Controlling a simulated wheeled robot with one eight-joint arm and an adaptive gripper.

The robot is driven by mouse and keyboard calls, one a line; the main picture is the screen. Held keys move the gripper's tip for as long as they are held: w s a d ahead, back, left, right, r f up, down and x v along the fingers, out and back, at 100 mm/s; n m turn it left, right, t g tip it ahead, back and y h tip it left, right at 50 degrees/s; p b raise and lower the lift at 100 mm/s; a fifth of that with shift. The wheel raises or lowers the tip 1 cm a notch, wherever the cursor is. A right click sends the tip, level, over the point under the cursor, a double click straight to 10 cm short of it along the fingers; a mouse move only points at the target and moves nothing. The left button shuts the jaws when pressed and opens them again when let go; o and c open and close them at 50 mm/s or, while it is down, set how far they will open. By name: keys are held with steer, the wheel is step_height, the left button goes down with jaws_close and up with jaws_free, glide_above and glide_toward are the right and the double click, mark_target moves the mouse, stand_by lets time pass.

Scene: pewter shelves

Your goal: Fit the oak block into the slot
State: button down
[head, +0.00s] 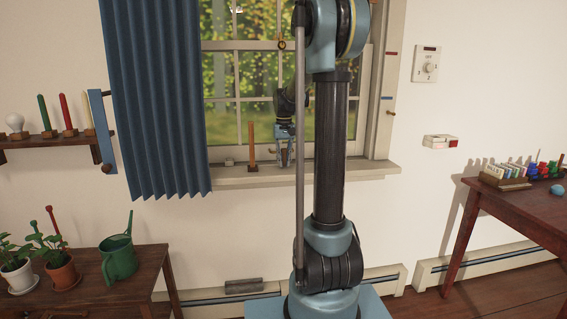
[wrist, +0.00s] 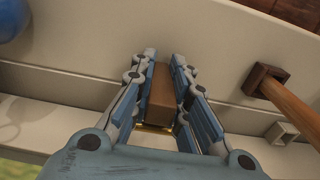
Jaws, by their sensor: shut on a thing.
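My gripper (head: 284,158) hangs over the window sill, beside my arm's column in the head view. In the wrist view its two blue-padded fingers (wrist: 164,62) are shut on a brown oak block (wrist: 161,98). The block sits upright between the pads. A thin brass-coloured edge (wrist: 155,128) shows by the block's near end; I cannot tell whether it belongs to the slot. The slot itself is not clearly visible, and the block's lower end is hidden.
An orange-brown rod (head: 252,145) stands in a dark base on the sill (head: 350,171), close beside my gripper. The blue curtain (head: 160,100) hangs to the left. The sill's right part looks clear.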

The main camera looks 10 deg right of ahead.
steer(key=shift+f, duration=0.25)
steer(key=c, duration=1.5)
jaws_free()
steer(key=shift+c, duration=0.2)
